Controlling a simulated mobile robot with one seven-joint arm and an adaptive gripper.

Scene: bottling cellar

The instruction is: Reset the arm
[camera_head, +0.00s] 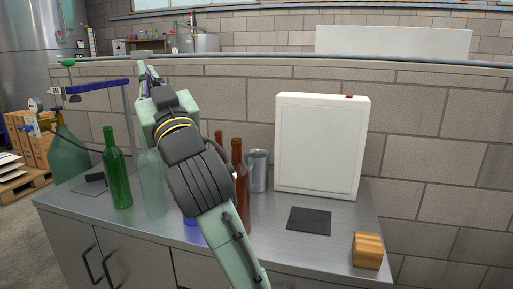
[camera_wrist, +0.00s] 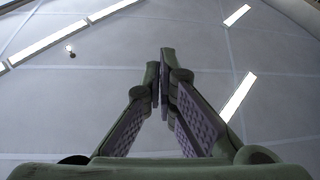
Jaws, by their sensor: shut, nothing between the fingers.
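My gripper (camera_wrist: 164,55) points up at the ceiling in the wrist view. Its two fingers meet at the tips, and nothing is between them. In the head view my gripper (camera_head: 143,70) is at the top of my raised arm, above the left half of the metal counter (camera_head: 270,243). My arm hides part of the counter and some of the bottles behind it.
A green bottle (camera_head: 116,170), a clear bottle (camera_head: 151,185) and brown bottles (camera_head: 239,180) stand on the counter. A metal cup (camera_head: 258,171), a white panel box (camera_head: 320,146), a black mat (camera_head: 309,220) and a wooden block (camera_head: 367,251) are further right. A blue-armed stand (camera_head: 97,87) is at left.

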